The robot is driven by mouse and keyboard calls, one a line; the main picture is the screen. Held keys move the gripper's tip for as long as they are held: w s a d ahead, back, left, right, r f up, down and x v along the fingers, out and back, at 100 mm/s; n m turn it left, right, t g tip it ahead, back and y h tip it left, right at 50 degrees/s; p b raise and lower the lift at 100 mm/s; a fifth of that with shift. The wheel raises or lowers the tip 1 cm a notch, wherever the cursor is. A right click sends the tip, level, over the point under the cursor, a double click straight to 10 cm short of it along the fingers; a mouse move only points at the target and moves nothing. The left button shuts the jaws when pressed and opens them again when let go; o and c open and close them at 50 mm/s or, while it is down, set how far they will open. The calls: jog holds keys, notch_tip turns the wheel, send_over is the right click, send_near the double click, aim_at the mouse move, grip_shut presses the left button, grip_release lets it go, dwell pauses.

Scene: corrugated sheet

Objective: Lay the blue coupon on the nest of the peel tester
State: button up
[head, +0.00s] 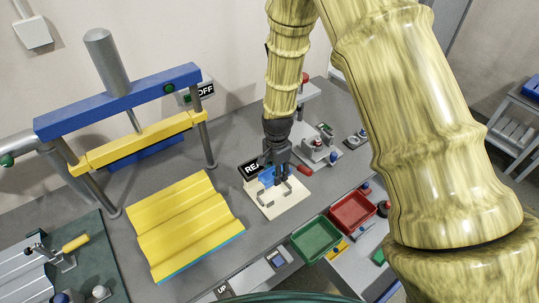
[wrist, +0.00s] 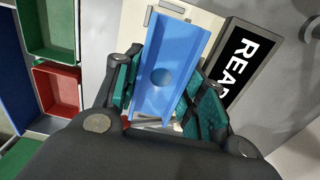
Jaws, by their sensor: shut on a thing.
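The blue coupon (wrist: 180,50) is a ridged strip with a round mark in its middle. My gripper (wrist: 165,88) is shut on it, with a teal-padded finger at each side. In the head view my gripper (head: 276,176) points down over a cream plate (head: 268,208) with grey metal brackets, which looks like the peel tester's nest. The coupon (head: 266,174) shows beside my fingers, partly hidden by them. In the wrist view the cream plate (wrist: 203,17) lies behind the coupon. I cannot tell whether the coupon touches it.
A black sign (head: 253,168) stands at the plate's back left, with a red handle (head: 304,169) to its right. A green tray (head: 317,239) and a red tray (head: 352,211) lie in front right. A yellow corrugated sheet (head: 185,222) and a blue-yellow press frame (head: 120,105) are left.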

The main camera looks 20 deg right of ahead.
jog(key=shift+w, duration=0.4)
jog(key=shift+s+r, duration=0.45)
jog(key=shift+s, duration=0.2)
jog(key=shift+s+r, duration=0.45)
jog(key=shift+s, duration=0.2)
jog(key=w+f, duration=0.2)
jog(key=shift+a+f, duration=0.15)
jog(key=shift+f, duration=0.3)
jog(key=shift+s+f+b, duration=0.1)
jog(key=shift+s+b, duration=0.35)
jog(key=shift+s+f, duration=0.1)
jog(key=shift+f, duration=0.1)
jog(key=shift+w+f+b, duration=0.2)
jog(key=shift+f+b, duration=0.05)
jog(key=shift+f, duration=0.25)
jog(key=shift+w+f+b, duration=0.15)
jog(key=shift+f+b, duration=0.05)
jog(key=shift+f, duration=0.25)
jog(key=shift+s+f, duration=0.2)
jog(key=shift+f, duration=0.05)
jog(key=shift+w+f+b, duration=0.15)
jog(key=shift+f+b, duration=0.35)
jog(key=shift+f, duration=0.3)
jog(key=shift+f+b, duration=0.45)
jog(key=shift+f, duration=0.6)
jog(key=o, duration=1.1)
